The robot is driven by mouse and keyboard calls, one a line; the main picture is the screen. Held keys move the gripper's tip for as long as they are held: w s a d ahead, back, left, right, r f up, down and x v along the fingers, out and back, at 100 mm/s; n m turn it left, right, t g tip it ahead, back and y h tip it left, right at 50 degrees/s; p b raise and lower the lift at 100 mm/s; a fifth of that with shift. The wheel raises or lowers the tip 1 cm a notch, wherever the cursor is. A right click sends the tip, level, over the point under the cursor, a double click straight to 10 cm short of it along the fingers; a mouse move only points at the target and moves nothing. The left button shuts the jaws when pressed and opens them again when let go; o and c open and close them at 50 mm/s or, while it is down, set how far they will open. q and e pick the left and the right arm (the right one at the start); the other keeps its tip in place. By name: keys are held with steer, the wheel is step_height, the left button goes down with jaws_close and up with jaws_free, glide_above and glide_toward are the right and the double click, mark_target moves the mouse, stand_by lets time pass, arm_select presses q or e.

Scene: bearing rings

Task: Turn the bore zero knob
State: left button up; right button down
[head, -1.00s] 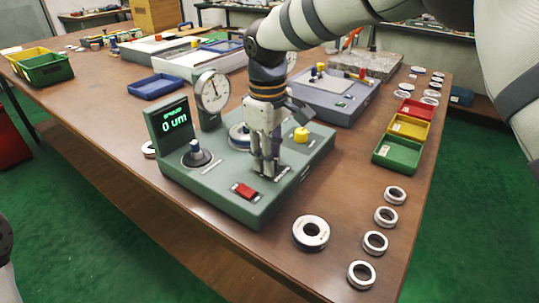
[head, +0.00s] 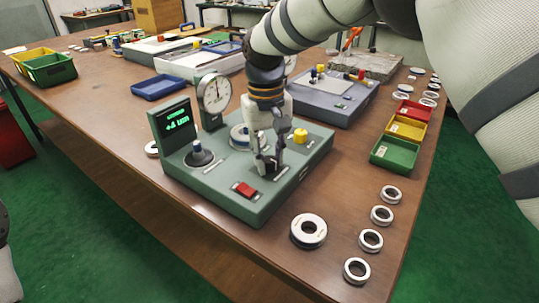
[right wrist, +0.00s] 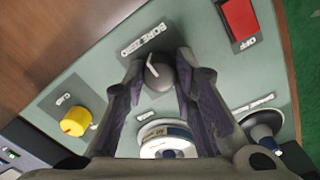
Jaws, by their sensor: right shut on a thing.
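The bore zero knob (right wrist: 160,72) is dark and round with a white pointer line, beside the printed words BORE ZERO in the right wrist view. My right gripper (right wrist: 161,65) has a finger on either side of the knob and is shut on it. In the head view my right gripper (head: 267,165) points down at the green gauge station (head: 225,195), and its fingers largely hide the knob. The green-lit display (head: 178,122) shows a small reading that looks like +4 um. My left gripper is not in view.
The station also carries a dial gauge (head: 215,92), a yellow knob (head: 300,135), a red switch (head: 245,190), a black knob with a pale top (head: 198,153) and a ring (head: 239,135). Loose rings and a larger ring (head: 309,231) lie to the right, below small bins (head: 394,153).

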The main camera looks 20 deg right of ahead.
mark_target(267, 159)
steer(key=shift+m, duration=0.4)
steer(key=c, duration=1.3)
jaws_free()
step_height(267, 159, up, 12)
steer(key=shift+a, duration=0.25)
